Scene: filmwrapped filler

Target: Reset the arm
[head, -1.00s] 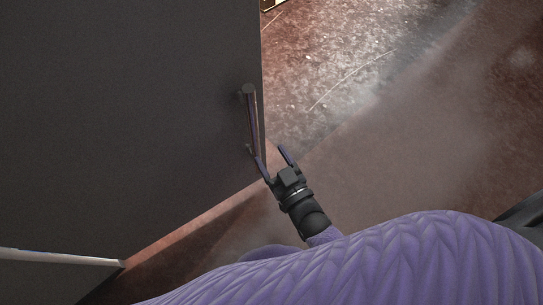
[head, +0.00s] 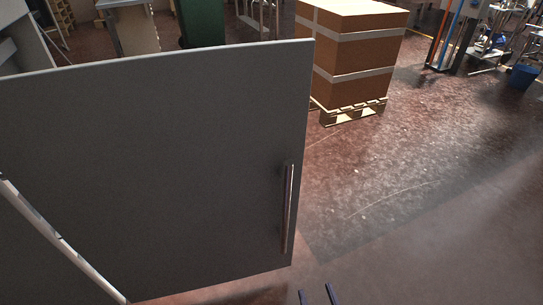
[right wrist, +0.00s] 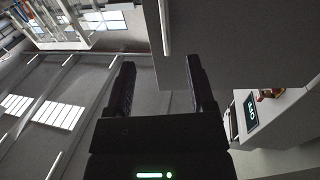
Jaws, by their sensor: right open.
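My right gripper (head: 318,296) shows only by its two dark fingertips at the bottom edge of the head view. It is just right of and below the lower corner of a large grey door panel (head: 150,170). In the right wrist view the gripper (right wrist: 160,85) is open, with nothing between its fingers. The door has an upright metal handle (head: 288,210) near its right edge. In the wrist view the door (right wrist: 240,40) lies close behind the right finger, and a pale bar that looks like its handle (right wrist: 165,25) is above the fingers. My left gripper is not in view.
A strapped stack of brown boxes (head: 350,50) stands on a wooden pallet (head: 352,112) behind the door. A blue bin (head: 522,76) and machinery stand at the far right. The reddish floor (head: 420,170) right of the door is clear.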

